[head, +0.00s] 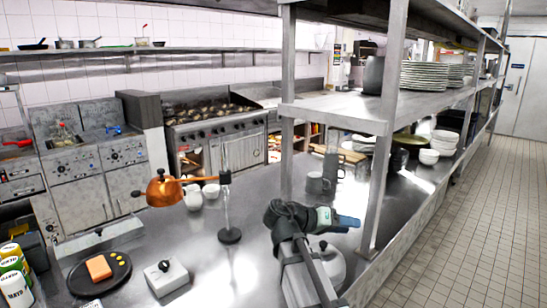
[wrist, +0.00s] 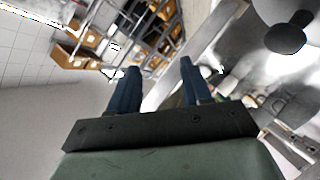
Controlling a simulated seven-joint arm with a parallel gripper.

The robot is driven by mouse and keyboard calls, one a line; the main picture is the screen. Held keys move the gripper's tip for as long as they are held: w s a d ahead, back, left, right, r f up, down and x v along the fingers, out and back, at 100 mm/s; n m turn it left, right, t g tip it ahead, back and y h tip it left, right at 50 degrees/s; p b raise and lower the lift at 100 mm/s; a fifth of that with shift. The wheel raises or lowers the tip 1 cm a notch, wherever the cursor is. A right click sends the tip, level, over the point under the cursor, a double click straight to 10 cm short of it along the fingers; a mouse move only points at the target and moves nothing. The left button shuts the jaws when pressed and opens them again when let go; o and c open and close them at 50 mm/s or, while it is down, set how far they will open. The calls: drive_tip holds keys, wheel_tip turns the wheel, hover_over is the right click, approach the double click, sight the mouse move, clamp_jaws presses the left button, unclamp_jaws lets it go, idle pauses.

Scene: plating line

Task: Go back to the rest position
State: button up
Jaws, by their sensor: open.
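My gripper (head: 346,222) is raised over the right part of the steel counter in the head view, its blue fingers pointing right toward the shelf post. In the wrist view my gripper (wrist: 158,84) shows its two blue fingers spread apart with nothing between them. It is open and empty. My arm rises from the bottom of the head view and hides part of a white kettle (head: 332,262) behind it.
A steel shelf post (head: 383,170) stands close right of my gripper.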

drive_tip(key=d+f+n+h, duration=0.1)
drive_tip(key=d+f, duration=0.6)
drive_tip(key=d, duration=0.4)
drive_tip(key=s+d+f+n+y, duration=0.1)
drive_tip(key=s+d+f, duration=0.2)
drive_tip(key=d+f, duration=0.35)
drive_tip(key=s+d+f+n+y, duration=0.1)
drive_tip(key=s+d+f, duration=0.2)
drive_tip(key=f, duration=0.7)
drive_tip(key=s+d+f+n+y, duration=0.1)
drive_tip(key=s+d+f, duration=0.25)
drive_tip(key=f, duration=0.45)
drive_tip(key=s+a+f+g+y, duration=0.1)
drive_tip(key=s+a+f+y, duration=0.1)
drive_tip(key=s+a+f, duration=0.35)
drive_tip(key=s+a+f+n+g+y, duration=0.1)
drive_tip(key=s+a+f+g+y, duration=0.1)
drive_tip(key=f, duration=0.7)
drive_tip(key=s+a+f+g+y, duration=0.1)
drive_tip(key=s+a+f+y, duration=0.2)
drive_tip(key=f, duration=0.4)
drive_tip(key=s+a+f+g+y, duration=0.2)
drive_tip(key=s+a+f, duration=0.4)
drive_tip(key=s, duration=0.5)
drive_tip(key=s+a+f+g+y, duration=0.3)
drive_tip(key=s+a+f, duration=0.3)
drive_tip(key=s+a, duration=0.4)
drive_tip(key=shift+s+g, duration=0.5)
drive_tip(key=shift+s, duration=0.05)
